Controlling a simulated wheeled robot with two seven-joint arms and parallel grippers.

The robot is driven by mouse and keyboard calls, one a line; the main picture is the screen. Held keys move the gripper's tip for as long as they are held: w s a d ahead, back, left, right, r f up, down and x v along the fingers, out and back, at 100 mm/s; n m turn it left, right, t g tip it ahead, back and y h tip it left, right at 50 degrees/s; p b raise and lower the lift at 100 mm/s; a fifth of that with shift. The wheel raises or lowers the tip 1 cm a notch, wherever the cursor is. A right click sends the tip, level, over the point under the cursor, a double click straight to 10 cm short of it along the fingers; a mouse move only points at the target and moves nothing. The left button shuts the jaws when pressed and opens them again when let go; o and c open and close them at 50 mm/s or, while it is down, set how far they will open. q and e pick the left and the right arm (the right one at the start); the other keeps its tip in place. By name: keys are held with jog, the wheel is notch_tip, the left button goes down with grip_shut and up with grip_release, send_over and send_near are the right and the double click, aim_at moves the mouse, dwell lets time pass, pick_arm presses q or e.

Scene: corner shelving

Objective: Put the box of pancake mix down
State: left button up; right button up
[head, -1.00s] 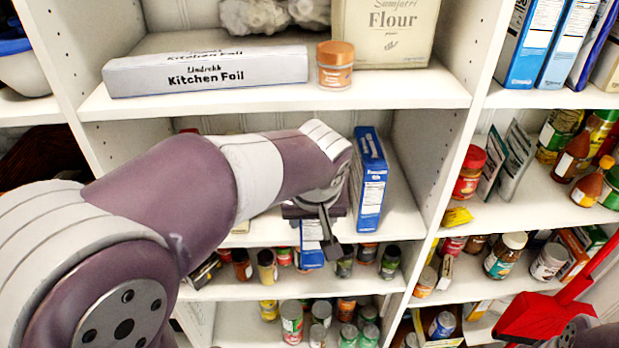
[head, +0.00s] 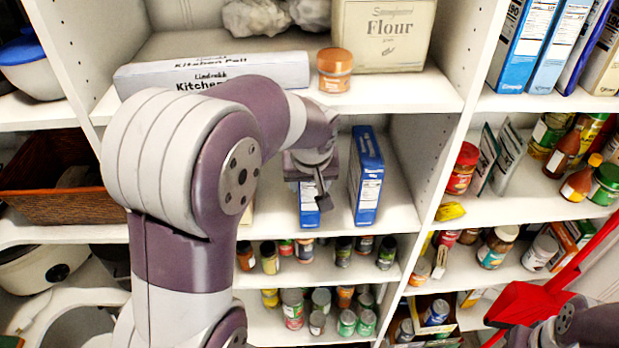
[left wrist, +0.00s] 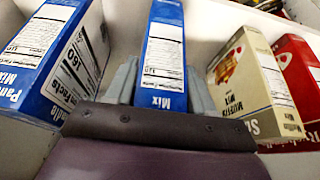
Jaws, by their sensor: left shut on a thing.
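My left gripper (head: 318,185) is shut on a blue box of pancake mix (head: 309,204), inside the middle shelf compartment. In the left wrist view this box (left wrist: 163,55) stands between the two grey fingers of the gripper (left wrist: 162,88). The gripper and wrist hide its upper part in the head view. Its lower end is near the shelf board's front edge; I cannot tell whether it touches the board. A second blue pancake mix box (head: 367,180) stands upright on the same shelf to the right; it shows at left in the wrist view (left wrist: 50,55). My right gripper is out of view.
In the wrist view, a cream muffin mix box (left wrist: 250,85) and a red box (left wrist: 303,75) stand beside the held box. The shelf above holds kitchen foil (head: 215,72), an orange-lidded jar (head: 334,70) and flour (head: 383,35). Jars and cans fill lower shelves. A red dustpan (head: 530,303) is at lower right.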

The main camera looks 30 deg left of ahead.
pick_arm(q)
jog(key=o, duration=1.5)
jog(key=shift+f, duration=0.15)
jog(key=shift+c, duration=0.2)
jog(key=b+v, duration=0.1)
jog(key=v, duration=0.4)
jog(key=shift+w, duration=0.15)
jog(key=s+d+b, duration=0.2)
jog(key=s+d, duration=0.4)
jog(key=s, duration=0.4)
notch_tip(320, 180, down, 16)
jog(key=s+d+m+g+h, duration=0.1)
jog(key=s+m+g+h, duration=0.1)
jog(key=m, duration=0.4)
jog(key=shift+s+m+g, duration=0.2)
jog(key=shift+m+g, duration=0.1)
